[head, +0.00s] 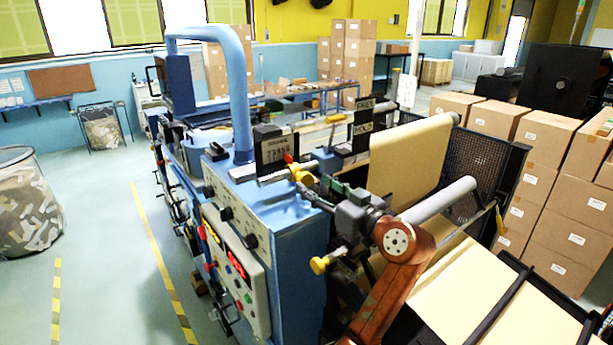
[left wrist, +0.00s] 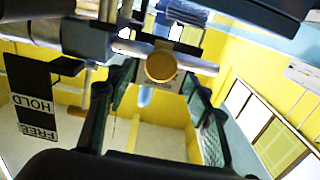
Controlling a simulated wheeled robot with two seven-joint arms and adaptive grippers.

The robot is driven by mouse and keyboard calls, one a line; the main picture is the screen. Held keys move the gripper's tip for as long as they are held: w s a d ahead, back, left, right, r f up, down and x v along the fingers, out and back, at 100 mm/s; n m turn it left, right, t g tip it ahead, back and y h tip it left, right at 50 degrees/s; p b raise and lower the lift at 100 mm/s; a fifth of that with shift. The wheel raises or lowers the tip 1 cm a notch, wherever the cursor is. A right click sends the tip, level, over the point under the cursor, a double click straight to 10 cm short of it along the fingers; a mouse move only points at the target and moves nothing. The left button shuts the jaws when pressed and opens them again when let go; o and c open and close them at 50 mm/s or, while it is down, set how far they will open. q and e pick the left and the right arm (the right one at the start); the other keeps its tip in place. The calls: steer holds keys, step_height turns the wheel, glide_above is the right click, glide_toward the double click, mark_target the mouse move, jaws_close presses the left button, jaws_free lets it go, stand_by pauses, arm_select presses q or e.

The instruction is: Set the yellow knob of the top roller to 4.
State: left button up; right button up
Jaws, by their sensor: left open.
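A yellow knob (head: 301,173) sits at the near end of the top roller on the blue machine, with a small red part beside it. No numbers can be read on it. My left gripper (head: 318,190) is open and empty just in front of this knob, to its lower right. In the left wrist view the round face of the yellow knob (left wrist: 160,67) shows beyond and between the open green-padded fingers (left wrist: 158,95). Whether any finger touches it cannot be told. My right gripper is not in view.
A second yellow knob (head: 319,265) is lower on the machine. A kraft paper roll (head: 408,160) is behind my gripper.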

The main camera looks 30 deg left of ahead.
mark_target(307, 180)
arm_select(q)
steer(key=x, duration=0.3)
steer(key=shift+w+p, duration=0.1)
steer(key=shift+p, duration=0.2)
steer(key=shift+x, duration=0.8)
steer(key=shift+a+f, duration=0.1)
steer(key=shift+a, duration=0.15)
steer(key=c, duration=0.6)
jaws_close()
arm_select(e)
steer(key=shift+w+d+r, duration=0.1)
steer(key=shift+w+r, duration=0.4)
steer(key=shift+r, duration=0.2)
